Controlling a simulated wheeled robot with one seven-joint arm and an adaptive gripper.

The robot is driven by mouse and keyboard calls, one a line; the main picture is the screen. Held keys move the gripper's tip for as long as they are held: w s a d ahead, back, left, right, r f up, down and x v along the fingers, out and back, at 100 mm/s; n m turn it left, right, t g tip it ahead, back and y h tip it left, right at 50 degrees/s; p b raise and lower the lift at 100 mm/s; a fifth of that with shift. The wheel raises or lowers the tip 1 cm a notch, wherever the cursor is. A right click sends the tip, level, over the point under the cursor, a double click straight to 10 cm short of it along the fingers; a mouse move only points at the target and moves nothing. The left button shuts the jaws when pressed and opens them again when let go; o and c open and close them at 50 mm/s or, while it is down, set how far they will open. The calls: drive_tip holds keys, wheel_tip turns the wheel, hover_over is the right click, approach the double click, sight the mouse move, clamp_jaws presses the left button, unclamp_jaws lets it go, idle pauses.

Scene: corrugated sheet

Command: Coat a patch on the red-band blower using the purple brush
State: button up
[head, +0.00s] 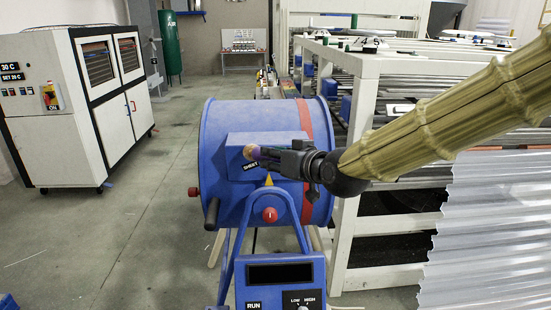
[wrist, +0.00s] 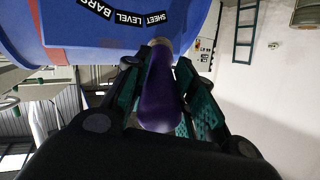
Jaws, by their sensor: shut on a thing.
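The blower (head: 222,125) is a large blue drum in the middle of the head view, with a red band (head: 310,122) around its right part. A blue box with a white-lettered label is on its near side. My gripper (head: 273,156) is in front of this box, shut on the purple brush. The brush's purple handle (wrist: 160,95) lies between the green-padded fingers in the wrist view. Its pale tip (wrist: 160,42) points at the blue surface, near the "SHEET LEVEL" label (wrist: 140,18). I cannot tell whether the tip touches the blower. No coated patch is visible.
Below the blower is a blue control panel (head: 260,294) with RUN and LOW/HIGH markings. Corrugated sheets (head: 490,225) and a white frame (head: 346,200) stand at the right. A white cabinet (head: 50,140) stands at the left. The floor between is clear.

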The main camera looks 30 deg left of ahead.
drive_tip(key=shift+w+a, duration=0.25)
drive_tip(key=shift+w, duration=0.2)
idle(0.4)
drive_tip(key=shift+d, duration=0.1)
drive_tip(key=w+d+p, duration=0.1)
drive_tip(key=w+d, duration=0.4)
drive_tip(key=d, duration=0.4)
drive_tip(key=shift+w, duration=0.3)
idle(0.9)
drive_tip(key=shift+a, duration=0.1)
drive_tip(key=shift+s+a+b, duration=0.25)
drive_tip(key=shift+s+a, duration=0.7)
drive_tip(key=shift+a, duration=0.55)
drive_tip(key=shift+s+a+b, duration=0.3)
drive_tip(key=shift+s+a, duration=0.65)
drive_tip(key=shift+a, duration=0.55)
drive_tip(key=shift+s+a+b, duration=0.25)
drive_tip(key=shift+s+a, duration=0.7)
drive_tip(key=shift+a, duration=0.55)
drive_tip(key=shift+s+d, duration=0.1)
